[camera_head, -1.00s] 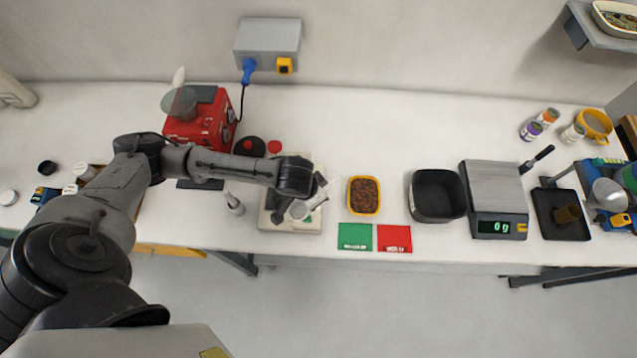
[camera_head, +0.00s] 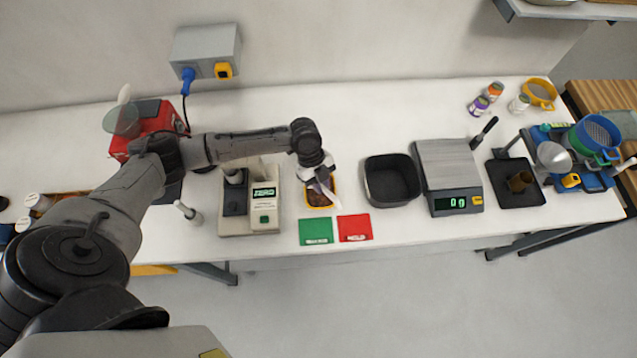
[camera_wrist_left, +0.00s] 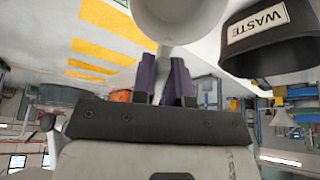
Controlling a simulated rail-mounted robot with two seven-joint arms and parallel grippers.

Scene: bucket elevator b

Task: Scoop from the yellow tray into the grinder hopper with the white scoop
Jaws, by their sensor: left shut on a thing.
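The yellow tray (camera_head: 334,194) holds brown granules and stands on the bench, partly hidden under my left gripper. My left gripper (camera_head: 322,174) is over the tray, pointing down. It is shut on the white scoop (camera_head: 326,187). In the left wrist view the purple fingers (camera_wrist_left: 170,80) grip the handle below the scoop's pale round bowl (camera_wrist_left: 180,14). I cannot tell whether the scoop touches the granules. The red grinder (camera_head: 158,122) stands at the back left, with a clear hopper (camera_head: 122,120) on top. My right gripper is not in view.
A black bin (camera_head: 391,180) stands right of the tray; the wrist view shows a black bin labelled WASTE (camera_wrist_left: 275,50). A scale (camera_head: 449,165) reads 0 g. Green (camera_head: 316,231) and red (camera_head: 355,228) cards lie in front. A device marked ZERO (camera_head: 264,208) is left of the tray.

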